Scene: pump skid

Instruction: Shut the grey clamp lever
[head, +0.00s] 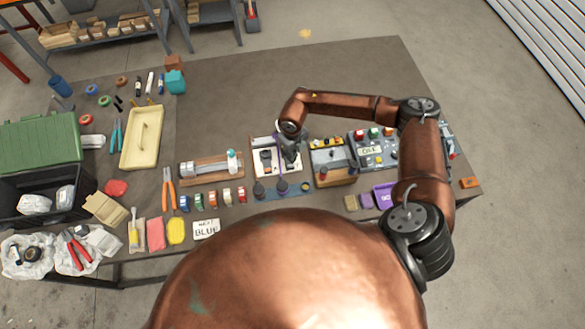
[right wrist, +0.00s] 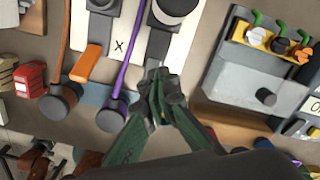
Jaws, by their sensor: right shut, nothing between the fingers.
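My right gripper (head: 291,160) is over the right side of a white clamp board (head: 262,142). In the right wrist view the gripper (right wrist: 158,76) is shut and empty, its tips beside a dark grey bar (right wrist: 157,46) on the board (right wrist: 118,52). This bar may be the grey clamp lever; the gripper partly hides it, and I cannot tell whether they touch. A purple lever (right wrist: 126,72) and a brown lever (right wrist: 64,48), both with dark knobs, lie to the left. My left gripper is not in view.
Right of the board stands a grey-topped block (right wrist: 240,72) with a yellow rack and a round knob. An orange piece (right wrist: 86,63) lies between the two levers. A shaft unit (head: 208,167) is to the left. The back of the table (head: 260,85) is clear.

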